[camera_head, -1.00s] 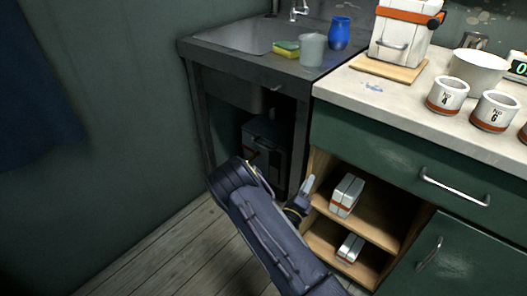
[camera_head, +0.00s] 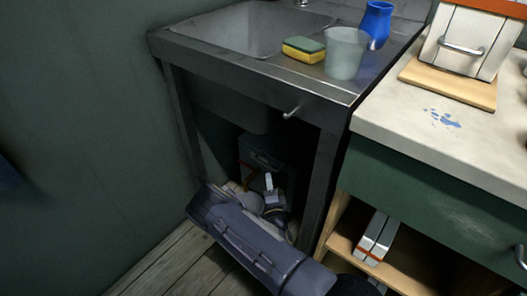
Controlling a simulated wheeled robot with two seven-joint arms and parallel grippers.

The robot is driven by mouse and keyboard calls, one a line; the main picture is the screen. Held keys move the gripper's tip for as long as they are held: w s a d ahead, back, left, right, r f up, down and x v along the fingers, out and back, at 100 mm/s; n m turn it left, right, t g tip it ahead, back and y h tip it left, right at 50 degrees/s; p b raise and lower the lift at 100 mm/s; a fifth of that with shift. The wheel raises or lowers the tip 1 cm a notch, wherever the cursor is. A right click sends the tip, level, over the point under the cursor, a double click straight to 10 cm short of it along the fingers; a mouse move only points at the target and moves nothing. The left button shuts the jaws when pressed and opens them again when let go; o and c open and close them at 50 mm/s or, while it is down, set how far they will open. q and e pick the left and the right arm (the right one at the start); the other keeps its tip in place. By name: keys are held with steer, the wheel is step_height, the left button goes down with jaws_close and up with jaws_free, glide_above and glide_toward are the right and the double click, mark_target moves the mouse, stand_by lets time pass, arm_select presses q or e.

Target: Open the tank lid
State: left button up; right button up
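A dark grey-green tank (camera_head: 254,150) stands in the shadowed space under the sink, with a thin orange band and a small handle or latch on it. Its lid looks shut, but the shadow hides detail. My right gripper (camera_head: 269,186) is low in front of the tank, at the opening under the sink. A pale fingertip shows against the tank's front. I cannot tell whether it touches, or whether the fingers are apart. My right forearm covers the tank's lower part. My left gripper is not in view.
The metal sink unit (camera_head: 335,103) frames the opening, with a leg on each side. A sponge (camera_head: 303,49), a grey cup (camera_head: 345,55) and a blue vase (camera_head: 376,25) stand on it. Open shelves hold white boxes (camera_head: 376,238) at the right.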

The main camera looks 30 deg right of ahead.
mark_target(266, 165)
steer(key=b+x, duration=0.2)
steer(key=x, duration=0.6)
steer(key=shift+d+r, duration=0.1)
jaws_close()
